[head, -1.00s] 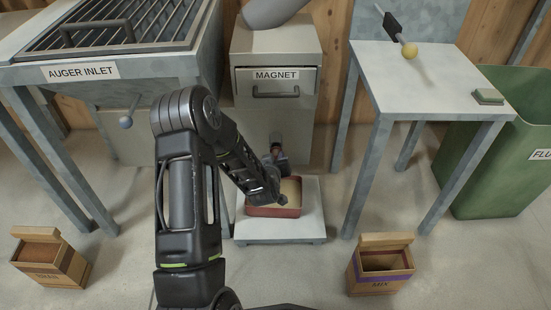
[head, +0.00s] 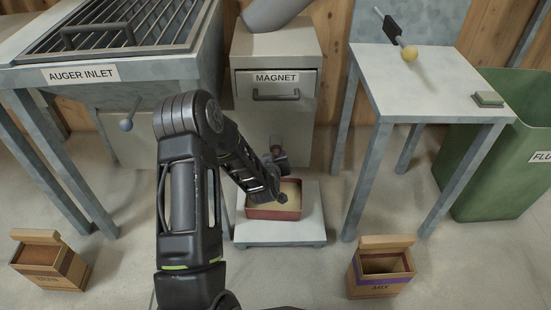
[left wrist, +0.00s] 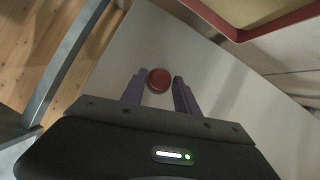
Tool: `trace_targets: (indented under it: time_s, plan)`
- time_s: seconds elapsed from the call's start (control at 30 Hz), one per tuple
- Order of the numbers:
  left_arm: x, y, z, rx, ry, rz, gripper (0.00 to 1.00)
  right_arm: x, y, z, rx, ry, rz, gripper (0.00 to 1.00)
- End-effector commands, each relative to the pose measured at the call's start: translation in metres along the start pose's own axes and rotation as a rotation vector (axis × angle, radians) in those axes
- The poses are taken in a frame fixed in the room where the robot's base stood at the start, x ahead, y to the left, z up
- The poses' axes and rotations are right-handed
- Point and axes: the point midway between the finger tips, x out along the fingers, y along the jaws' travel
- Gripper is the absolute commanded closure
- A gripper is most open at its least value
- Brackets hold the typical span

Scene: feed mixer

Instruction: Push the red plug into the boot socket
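The red plug (left wrist: 159,80) shows as a round red face between the fingertips of my left gripper (left wrist: 160,83) in the left wrist view. The two purple-grey fingers lie against its left and right sides, so the gripper appears shut on it. In the head view my left gripper (head: 275,162) is at the lower front of the magnet cabinet (head: 270,119), just above the back of a red-rimmed tray. The plug is too small and covered to make out there. The boot socket cannot be made out; my gripper and wrist cover that area. My right gripper is not in view.
The red-rimmed tray (head: 273,213) stands on a low pale platform (head: 280,231) below my gripper; its rim (left wrist: 238,38) is close in the left wrist view. A table (head: 425,82) is right, the auger inlet (head: 110,72) left. Two small wooden boxes stand on the floor.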

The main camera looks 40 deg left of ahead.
Motion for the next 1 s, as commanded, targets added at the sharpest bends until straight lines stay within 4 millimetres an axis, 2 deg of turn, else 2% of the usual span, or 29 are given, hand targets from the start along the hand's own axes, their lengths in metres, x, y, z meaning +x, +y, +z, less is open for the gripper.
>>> trace_targets:
  time_s: [0.17,0.47,0.57,0.9,1.0]
  plan:
    - [0.0,0.0,0.0,0.0,0.0,0.0,0.49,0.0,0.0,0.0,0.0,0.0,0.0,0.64]
    - [-0.003,0.0,0.0,0.0,-0.002,0.0,0.49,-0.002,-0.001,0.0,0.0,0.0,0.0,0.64]
    - [-0.011,0.001,-0.001,0.001,-0.001,0.0,0.49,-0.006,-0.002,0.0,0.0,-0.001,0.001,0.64]
    - [-0.065,0.001,-0.002,0.0,-0.003,0.0,0.49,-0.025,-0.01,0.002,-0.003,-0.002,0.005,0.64]
    - [-0.074,0.0,-0.001,0.0,-0.002,-0.001,0.49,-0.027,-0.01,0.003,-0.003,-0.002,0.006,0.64]
